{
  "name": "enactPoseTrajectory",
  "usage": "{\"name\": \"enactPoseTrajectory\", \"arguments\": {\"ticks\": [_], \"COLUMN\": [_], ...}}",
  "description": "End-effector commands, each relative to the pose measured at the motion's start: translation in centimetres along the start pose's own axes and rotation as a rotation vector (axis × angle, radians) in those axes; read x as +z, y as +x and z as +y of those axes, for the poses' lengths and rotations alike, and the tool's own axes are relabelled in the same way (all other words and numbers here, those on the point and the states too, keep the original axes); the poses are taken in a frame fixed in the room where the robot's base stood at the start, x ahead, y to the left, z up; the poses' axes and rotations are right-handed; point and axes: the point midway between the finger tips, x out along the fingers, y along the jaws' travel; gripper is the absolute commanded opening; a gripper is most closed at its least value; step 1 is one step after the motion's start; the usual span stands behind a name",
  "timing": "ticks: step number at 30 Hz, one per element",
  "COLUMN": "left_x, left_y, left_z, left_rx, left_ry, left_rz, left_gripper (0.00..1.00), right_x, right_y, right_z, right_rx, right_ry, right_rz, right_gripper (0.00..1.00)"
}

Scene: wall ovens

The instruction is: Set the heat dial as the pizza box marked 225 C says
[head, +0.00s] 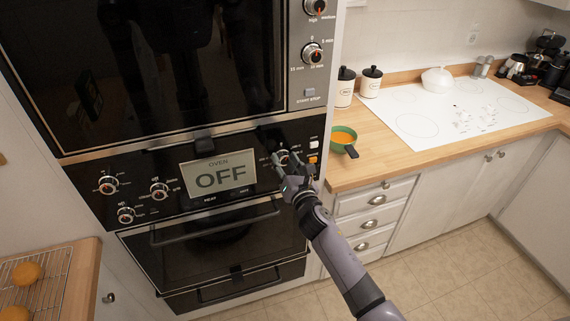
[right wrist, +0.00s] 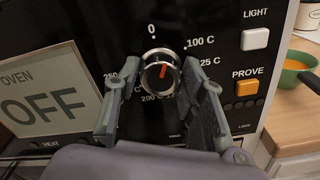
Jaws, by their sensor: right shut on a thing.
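The heat dial (right wrist: 158,71) is a round silver-rimmed knob on the black oven panel, with a red mark pointing up, close to the 0 and perhaps slightly right of it. Printed around it are 0, 100 C, what looks like 125 C, 200 C and 250; fingers hide other marks. My right gripper (right wrist: 160,88) is shut on the dial, one finger on each side. In the head view this gripper (head: 291,169) covers most of the dial. The oven display (head: 219,174) reads OFF. No pizza box shows. My left gripper is out of view.
A light button (right wrist: 255,39) and an orange prove button (right wrist: 247,87) sit right of the dial. Other knobs (head: 108,185) are at the panel's left. A green bowl (head: 343,138) stands on the wooden counter. The oven door handle (head: 215,228) runs below the panel.

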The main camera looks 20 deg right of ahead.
Motion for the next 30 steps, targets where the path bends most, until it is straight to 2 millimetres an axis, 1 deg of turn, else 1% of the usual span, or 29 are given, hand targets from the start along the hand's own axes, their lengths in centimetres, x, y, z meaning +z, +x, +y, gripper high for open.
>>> {"name": "enactPoseTrajectory", "arguments": {"ticks": [12,30], "left_x": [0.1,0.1], "left_y": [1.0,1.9], "left_z": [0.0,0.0], "left_rx": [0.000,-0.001], "left_ry": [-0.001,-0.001], "left_rz": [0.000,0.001], "left_gripper": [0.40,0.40], "right_x": [-0.1,-0.1], "right_y": [0.0,0.0], "right_z": [-0.1,-0.1], "right_rx": [-0.001,-0.004], "right_ry": [0.394,0.966], "right_rz": [0.001,0.000], "right_gripper": [0.09,0.09]}}
